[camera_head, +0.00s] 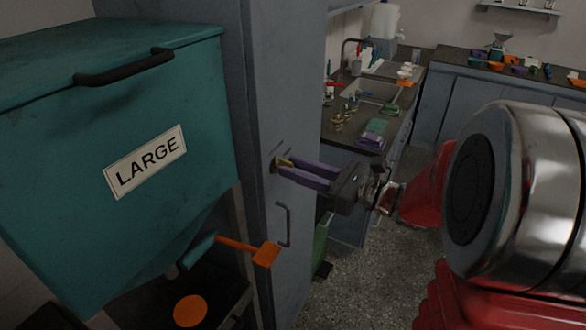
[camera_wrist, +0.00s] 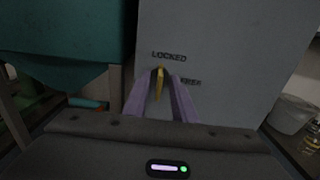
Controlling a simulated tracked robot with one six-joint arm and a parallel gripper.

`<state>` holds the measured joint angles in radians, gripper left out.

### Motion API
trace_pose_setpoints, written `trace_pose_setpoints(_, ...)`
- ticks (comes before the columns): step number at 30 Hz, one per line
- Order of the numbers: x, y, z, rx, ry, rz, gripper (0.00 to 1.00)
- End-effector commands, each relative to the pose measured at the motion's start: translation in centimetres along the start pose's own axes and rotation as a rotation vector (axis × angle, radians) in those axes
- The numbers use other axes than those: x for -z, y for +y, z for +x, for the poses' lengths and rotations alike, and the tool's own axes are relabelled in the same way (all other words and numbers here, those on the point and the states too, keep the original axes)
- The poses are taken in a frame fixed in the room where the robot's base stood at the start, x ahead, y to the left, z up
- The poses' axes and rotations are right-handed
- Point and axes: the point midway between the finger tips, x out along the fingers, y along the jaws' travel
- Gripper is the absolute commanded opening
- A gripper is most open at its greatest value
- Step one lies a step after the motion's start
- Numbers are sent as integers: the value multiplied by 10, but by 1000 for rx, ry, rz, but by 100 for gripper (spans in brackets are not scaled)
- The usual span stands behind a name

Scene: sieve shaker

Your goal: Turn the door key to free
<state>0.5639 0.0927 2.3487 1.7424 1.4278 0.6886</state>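The brass-yellow door key (camera_wrist: 159,83) sits in the grey cabinet door (camera_wrist: 215,35), under the word LOCKED (camera_wrist: 169,56). A second label (camera_wrist: 191,81) to the right is partly covered by a finger. The key's grip looks upright. My gripper (camera_wrist: 162,78) has its two purple fingers on either side of the key, with a narrow gap showing at each side, so it looks open around the key and not clamped. In the head view the gripper (camera_head: 285,170) reaches the door from the right, and the key (camera_head: 285,162) shows at its fingertips.
A door handle (camera_head: 283,225) is below the key. A teal bin marked LARGE (camera_head: 120,130) stands close at the left, with an orange lever (camera_head: 262,254) sticking out below it. A counter with a sink (camera_head: 370,90) is behind. Floor (camera_head: 385,280) is clear at the right.

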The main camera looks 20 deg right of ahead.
Motion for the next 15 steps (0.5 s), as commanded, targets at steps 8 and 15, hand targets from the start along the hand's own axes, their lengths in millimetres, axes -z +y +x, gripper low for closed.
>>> trace_pose_setpoints(8, 0, 0, 5, 0, 1, 0, 24)
trace_pose_setpoints(15, 0, 0, 5, 0, 0, 0, 16)
